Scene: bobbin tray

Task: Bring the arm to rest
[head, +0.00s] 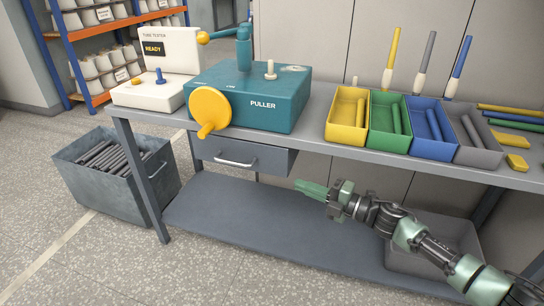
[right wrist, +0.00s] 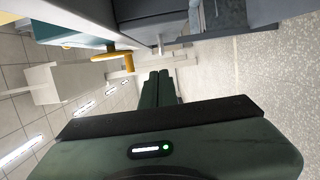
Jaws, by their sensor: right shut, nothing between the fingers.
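My right gripper (head: 310,187) is shut and empty. In the head view it hangs in front of the workbench, below the bench top and over the lower shelf, pointing left. Its green fingers lie together in the right wrist view (right wrist: 158,88), with nothing between them. My right arm comes in from the lower right. My left gripper is not in the head view.
The bench top (head: 310,135) carries a white tube tester (head: 165,52), a teal puller (head: 250,95) and yellow (head: 342,132), green, blue and grey trays. A drawer (head: 240,155) hangs below. A grey bin (head: 110,200) with dark tubes stands left. Floor in front is clear.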

